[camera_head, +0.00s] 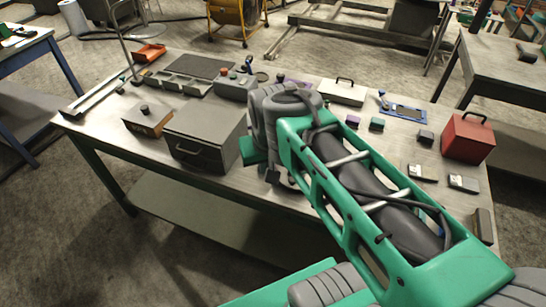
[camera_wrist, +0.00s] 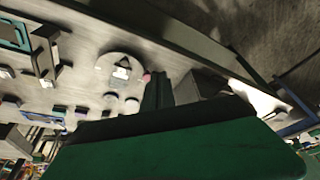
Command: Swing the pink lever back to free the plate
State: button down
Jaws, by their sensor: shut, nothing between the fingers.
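In the wrist view, my gripper (camera_wrist: 158,82) shows as two dark green fingers close together, with nothing seen between them. A small pink rounded end (camera_wrist: 147,77) shows just left of the fingertips; it may be part of the pink lever, but I cannot tell if they touch. Left of it lies a pale round plate (camera_wrist: 108,62) with a dark-edged piece on it. I cannot tell whether this is the plate of the task. In the head view, my arm hides my gripper and I cannot make out the pink lever.
The metal workbench (camera_head: 300,195) carries a grey lidded box (camera_head: 205,135) at front left, a red box (camera_head: 468,138) at right, and a control box (camera_head: 235,86) with knobs behind. A blue-framed panel (camera_head: 408,112) and several small blocks lie right of my arm.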

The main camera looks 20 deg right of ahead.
jog(key=w+d+f+m+b, duration=0.1)
jog(key=w+d+f+m, duration=0.1)
jog(key=w+d, duration=0.2)
jog(key=w+d+f+m+h+b, duration=0.1)
jog(key=w+d, duration=0.3)
jog(key=w, duration=0.5)
jog(key=shift+w+f+m+g+h, duration=0.3)
jog(key=shift+w+f+m, duration=0.1)
jog(key=shift+m, duration=0.5)
jog(key=shift+d, duration=0.1)
jog(key=p+x, duration=0.1)
jog(key=x, duration=0.8)
jog(key=shift+f+p, duration=0.3)
jog(key=shift+f, duration=0.1)
jog(key=s, duration=0.1)
jog(key=s+a, duration=0.1)
jog(key=shift+s+a+f+p, duration=0.15)
jog(key=shift+s+a+p, duration=0.1)
jog(key=shift+p, duration=0.15)
jog(key=shift+s+a+f, duration=0.1)
jog(key=shift+s+a, duration=0.05)
jog(key=shift+s, duration=0.1)
jog(key=shift+f, duration=0.15)
